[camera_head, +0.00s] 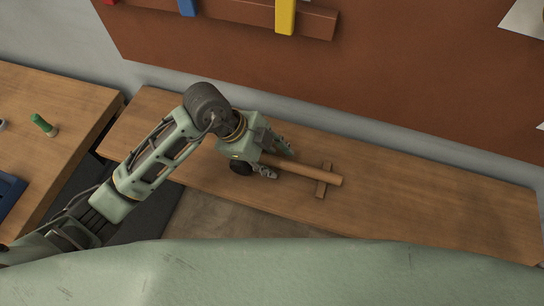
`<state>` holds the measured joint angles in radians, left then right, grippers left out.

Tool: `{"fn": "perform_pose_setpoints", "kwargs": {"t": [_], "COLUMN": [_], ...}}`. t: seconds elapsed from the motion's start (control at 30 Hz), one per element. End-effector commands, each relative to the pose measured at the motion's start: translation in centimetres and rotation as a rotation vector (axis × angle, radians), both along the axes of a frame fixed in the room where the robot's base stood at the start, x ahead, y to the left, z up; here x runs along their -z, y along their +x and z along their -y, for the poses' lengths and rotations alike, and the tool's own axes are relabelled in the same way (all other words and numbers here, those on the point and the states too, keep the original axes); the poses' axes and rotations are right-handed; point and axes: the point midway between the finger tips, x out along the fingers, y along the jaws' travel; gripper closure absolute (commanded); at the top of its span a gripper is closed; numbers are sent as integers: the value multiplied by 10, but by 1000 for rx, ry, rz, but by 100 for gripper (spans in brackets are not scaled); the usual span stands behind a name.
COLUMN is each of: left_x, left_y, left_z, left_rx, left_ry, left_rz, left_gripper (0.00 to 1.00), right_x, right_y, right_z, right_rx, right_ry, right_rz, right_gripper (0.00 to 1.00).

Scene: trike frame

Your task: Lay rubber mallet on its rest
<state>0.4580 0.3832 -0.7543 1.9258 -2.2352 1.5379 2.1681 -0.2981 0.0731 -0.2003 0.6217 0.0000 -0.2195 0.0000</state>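The rubber mallet has a light wooden handle (305,171) and a dark head (241,167), partly hidden under my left gripper. The handle points right, and its far end lies over a small wooden rest (322,188) on the bench. Whether the handle touches the rest is hard to tell. My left gripper (279,164) is over the head end of the mallet. Its two fingers are spread, one on each side of the handle, with gaps visible at the tips. My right gripper is not in view.
The wooden bench (430,210) is clear to the right of the rest. A brown board with a ledge (240,12) stands behind it, with a yellow piece (285,15) hanging there. A second table (50,100) at left holds a green-handled item (42,124) and a blue tray (8,193).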

Motion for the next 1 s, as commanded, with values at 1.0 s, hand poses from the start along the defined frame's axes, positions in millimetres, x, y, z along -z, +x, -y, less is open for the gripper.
{"fn": "perform_pose_setpoints", "kwargs": {"t": [1.0], "left_x": [-106], "left_y": [-4], "left_z": [-56], "left_rx": [1], "left_ry": [0], "left_rz": [0], "left_gripper": [60], "right_x": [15], "right_y": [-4], "right_z": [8], "right_rx": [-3], "right_ry": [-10], "right_rz": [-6], "right_gripper": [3]}}
